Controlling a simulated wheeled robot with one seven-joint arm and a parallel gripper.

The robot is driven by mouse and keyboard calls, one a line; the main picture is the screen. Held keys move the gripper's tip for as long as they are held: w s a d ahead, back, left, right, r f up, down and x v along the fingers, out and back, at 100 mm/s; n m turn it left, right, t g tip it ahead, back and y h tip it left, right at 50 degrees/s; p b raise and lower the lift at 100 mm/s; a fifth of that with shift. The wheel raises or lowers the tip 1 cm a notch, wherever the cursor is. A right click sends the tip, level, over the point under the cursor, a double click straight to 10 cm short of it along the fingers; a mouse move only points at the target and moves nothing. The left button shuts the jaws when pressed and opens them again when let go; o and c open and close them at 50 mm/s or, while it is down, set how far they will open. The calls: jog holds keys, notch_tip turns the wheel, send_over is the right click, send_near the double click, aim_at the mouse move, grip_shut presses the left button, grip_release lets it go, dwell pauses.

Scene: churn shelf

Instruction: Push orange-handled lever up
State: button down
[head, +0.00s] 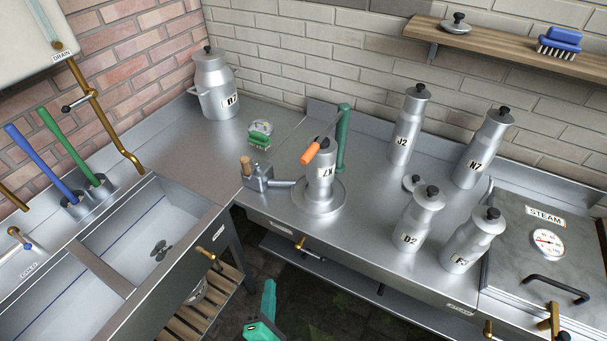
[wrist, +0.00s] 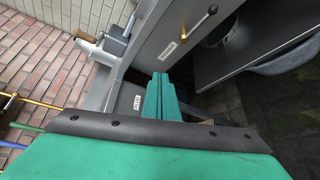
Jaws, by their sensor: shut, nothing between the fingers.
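The orange-handled lever (head: 311,152) is on the counter's middle, its thin rod running up and right to a green post (head: 343,140). The handle end hangs lower than the post end, to the left of the post. It is beside the top of a metal churn with an upside-down-looking label (head: 323,170), which stands on a round base; whether they touch I cannot tell. My green gripper (head: 269,286) is low in front of the counter, well apart from the lever. In the wrist view my gripper's fingers (wrist: 160,78) are together and empty. The lever is not recognisable there.
Churns J2 (head: 408,125), N7 (head: 482,150), D2 (head: 418,220) and F (head: 472,240) stand right of the lever. A metal device with a wooden knob (head: 258,177) sits left of it. A brass valve (head: 301,244) is on the counter front. A sink (head: 165,235) lies left.

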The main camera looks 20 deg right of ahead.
jog(key=w+d+r+n+h, duration=0.2)
jog(key=w+r+h, duration=0.3)
jog(key=r, duration=0.4)
jog(key=w+d+r+n+g+h, duration=0.1)
jog(key=w+d+r+n+h, duration=0.2)
jog(key=r, duration=0.7)
jog(key=w+d+h, duration=0.2)
jog(key=w, duration=0.1)
jog(key=shift+d+n+h, duration=0.2)
jog(key=shift+n+h, duration=0.1)
jog(key=shift+h, duration=0.1)
jog(key=shift+d, duration=0.1)
jog(key=w+d+r, duration=0.5)
jog(key=d+r, duration=0.1)
jog(key=d, duration=0.1)
jog(key=shift+w+d, duration=0.35)
jog(key=shift+w, duration=0.05)
jog(key=shift+r, duration=0.1)
